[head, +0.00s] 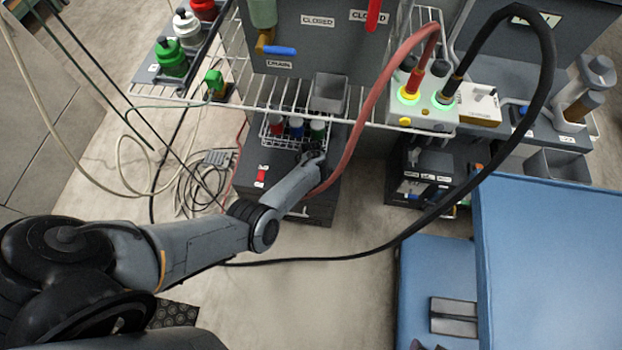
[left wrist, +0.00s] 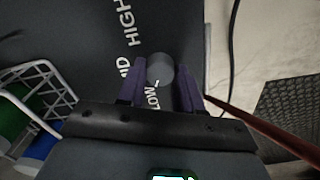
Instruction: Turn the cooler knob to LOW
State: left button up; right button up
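The cooler knob (left wrist: 160,69) is a round grey knob on a dark panel in the left wrist view. White lettering HIGH, MID and LOW runs beside it, and the white mark on the knob's edge points toward LOW. In the head view my left gripper (head: 315,158) reaches the dark cooler box (head: 262,196) below the wire shelf; the knob is hidden there. My right gripper is not in view.
A wire basket with coloured-capped bottles (head: 276,127) stands beside the gripper; its rim (left wrist: 28,75) shows in the left wrist view. A red hose (head: 352,135) and black cable (head: 420,222) hang nearby. A blue surface (head: 560,255) fills the right.

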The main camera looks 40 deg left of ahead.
pick_arm(q)
jog(key=o, duration=0.4)
jog(key=shift+o, duration=0.2)
notch_tip(320, 180, up, 11)
jog(key=p, duration=0.7)
jog(key=shift+f, duration=0.15)
